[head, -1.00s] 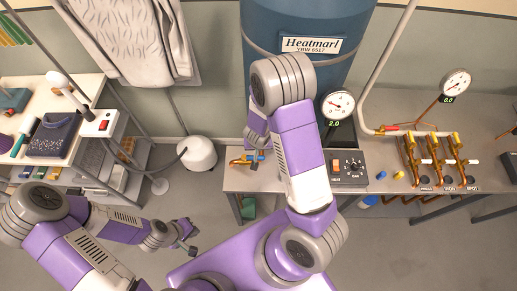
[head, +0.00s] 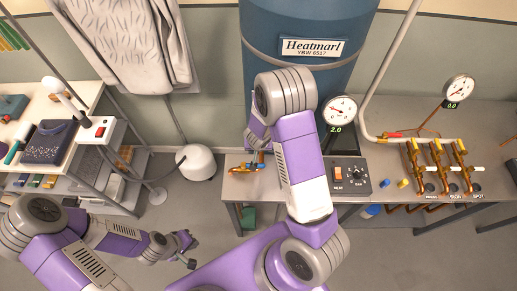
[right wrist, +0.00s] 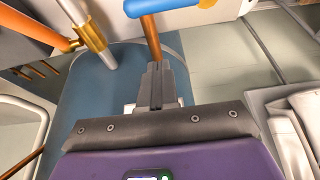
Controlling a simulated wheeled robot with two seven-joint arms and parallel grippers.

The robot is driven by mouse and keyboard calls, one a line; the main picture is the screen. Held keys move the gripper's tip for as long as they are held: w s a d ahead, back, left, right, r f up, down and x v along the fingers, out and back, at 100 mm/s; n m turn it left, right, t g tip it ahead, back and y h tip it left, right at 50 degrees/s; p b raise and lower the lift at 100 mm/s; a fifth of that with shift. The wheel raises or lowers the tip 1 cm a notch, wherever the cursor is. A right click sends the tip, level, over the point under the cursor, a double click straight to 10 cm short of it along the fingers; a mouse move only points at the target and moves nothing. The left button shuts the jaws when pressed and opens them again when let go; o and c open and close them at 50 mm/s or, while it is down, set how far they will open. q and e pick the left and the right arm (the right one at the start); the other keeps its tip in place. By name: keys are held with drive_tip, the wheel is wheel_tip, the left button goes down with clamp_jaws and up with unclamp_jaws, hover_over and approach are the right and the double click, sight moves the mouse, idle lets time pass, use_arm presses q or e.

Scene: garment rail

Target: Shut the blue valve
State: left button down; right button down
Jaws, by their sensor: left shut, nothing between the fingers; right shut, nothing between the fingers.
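The blue valve's handle (head: 261,158) shows as a small blue piece on brass pipework at the left end of the grey bench, left of the control box. In the right wrist view the blue handle (right wrist: 180,5) lies crosswise over an orange-copper pipe at the top edge, partly cut off. My right gripper (right wrist: 154,68) is shut and empty, its fingertips below the handle in that view and in front of the pipe; contact cannot be told. In the head view my right arm hides much of this gripper. My left gripper (head: 188,247) is shut and empty, low at the left over the floor.
A blue boiler tank (head: 300,80) stands behind the bench (head: 400,208). The control box (head: 350,174), a pressure gauge (head: 340,109) and several yellow-handled copper valves are to the right. A white table (head: 62,100) and a hanging grey garment (head: 125,45) are at the left.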

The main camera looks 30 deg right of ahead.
drive_tip(key=b+x, duration=0.1)
drive_tip(key=x, duration=0.3)
drive_tip(key=shift+f, duration=0.15)
drive_tip(key=s+a+b, duration=0.1)
drive_tip(key=s, duration=0.1)
drive_tip(key=shift+s+a+f+b, duration=0.15)
drive_tip(key=shift+s+a+b, duration=0.2)
drive_tip(key=shift+a, duration=0.05)
drive_tip(key=shift+s+a, duration=0.2)
drive_tip(key=shift+s, duration=0.15)
